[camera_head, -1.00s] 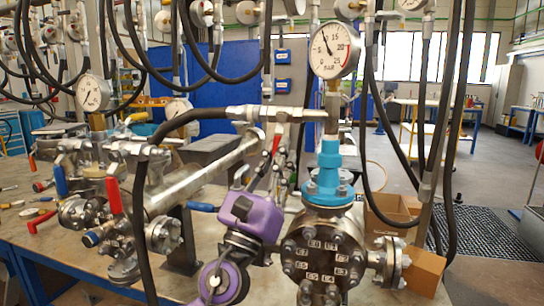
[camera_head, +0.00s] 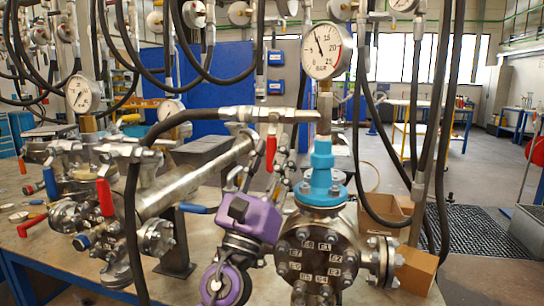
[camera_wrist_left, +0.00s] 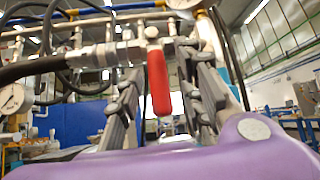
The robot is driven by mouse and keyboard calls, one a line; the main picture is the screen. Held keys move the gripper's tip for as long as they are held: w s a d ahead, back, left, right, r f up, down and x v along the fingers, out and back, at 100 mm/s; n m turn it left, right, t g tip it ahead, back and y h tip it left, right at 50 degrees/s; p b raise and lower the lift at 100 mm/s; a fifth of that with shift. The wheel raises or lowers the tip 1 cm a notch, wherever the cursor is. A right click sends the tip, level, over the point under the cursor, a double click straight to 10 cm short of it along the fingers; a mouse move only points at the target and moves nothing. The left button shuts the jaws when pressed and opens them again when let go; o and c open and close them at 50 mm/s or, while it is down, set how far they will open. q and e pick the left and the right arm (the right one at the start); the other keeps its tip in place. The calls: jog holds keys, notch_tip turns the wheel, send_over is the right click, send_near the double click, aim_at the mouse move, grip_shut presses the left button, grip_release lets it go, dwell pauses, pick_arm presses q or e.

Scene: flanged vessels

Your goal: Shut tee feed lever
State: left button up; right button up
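The red tee feed lever (camera_head: 271,153) hangs down from the steel valve on the horizontal pipe of the tee (camera_head: 325,115), below the pressure gauge. It also shows in the left wrist view (camera_wrist_left: 159,82), pointing down. My left gripper (camera_head: 262,178), on its purple wrist, is below and around the lever's lower part. In the left wrist view its two grey fingers (camera_wrist_left: 160,85) stand apart, one on each side of the lever, with gaps to it. Exact depth between fingertips and lever is hard to tell. My right gripper is not in view.
A cyan fitting (camera_head: 322,180) and flanged vessel (camera_head: 320,255) stand right of my gripper. A black hose (camera_head: 160,128) loops at left. Another red lever (camera_head: 105,197) and a blue lever (camera_head: 195,208) are left. A cardboard box (camera_head: 416,268) sits at right.

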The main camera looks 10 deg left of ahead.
pick_arm(q)
jog(key=shift+f, duration=0.1)
jog(key=v, duration=1.2)
dwell(1.0)
